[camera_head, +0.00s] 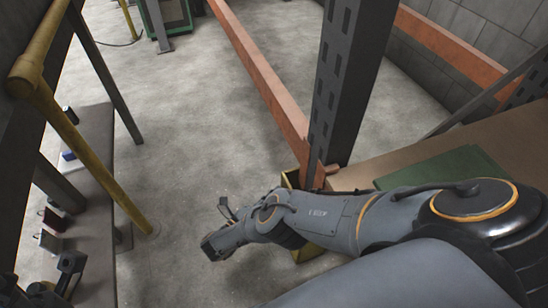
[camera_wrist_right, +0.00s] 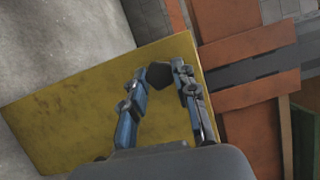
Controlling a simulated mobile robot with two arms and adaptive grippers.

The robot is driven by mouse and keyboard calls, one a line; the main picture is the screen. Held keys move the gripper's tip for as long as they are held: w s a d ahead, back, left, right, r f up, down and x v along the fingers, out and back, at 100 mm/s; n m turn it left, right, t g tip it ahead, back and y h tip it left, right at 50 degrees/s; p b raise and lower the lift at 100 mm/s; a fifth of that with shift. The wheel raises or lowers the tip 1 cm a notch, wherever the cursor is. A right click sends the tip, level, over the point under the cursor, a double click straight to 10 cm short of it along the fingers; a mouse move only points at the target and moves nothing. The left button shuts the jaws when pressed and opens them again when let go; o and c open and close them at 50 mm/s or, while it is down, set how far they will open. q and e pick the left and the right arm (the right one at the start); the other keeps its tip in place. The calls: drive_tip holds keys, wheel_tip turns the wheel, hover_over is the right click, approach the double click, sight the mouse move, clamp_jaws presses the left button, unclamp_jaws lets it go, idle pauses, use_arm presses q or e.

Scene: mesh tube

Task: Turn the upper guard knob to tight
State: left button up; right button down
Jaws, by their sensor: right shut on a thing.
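The yellow guard (camera_head: 306,253) stands at the foot of the dark rack upright, partly hidden by my right arm. In the right wrist view its flat yellow face (camera_wrist_right: 85,95) fills much of the picture. A dark faceted knob (camera_wrist_right: 160,76) sits on that face, near its upper right edge. My right gripper (camera_wrist_right: 159,72) has its two fingertips on either side of the knob and is shut on it.
The dark perforated rack upright (camera_head: 345,80) and orange beams (camera_head: 262,80) stand beside the guard. A green sheet (camera_head: 445,168) lies on a brown shelf at right. A yellow rail (camera_head: 85,155) and a bench (camera_head: 95,185) run along the left. Concrete floor lies clear between.

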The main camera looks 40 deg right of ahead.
drive_tip(key=shift+f+m+h+b, duration=0.15)
drive_tip(key=shift+m+h+b, duration=0.35)
drive_tip(key=shift+m, duration=0.6)
drive_tip(key=c, duration=1)
unclamp_jaws()
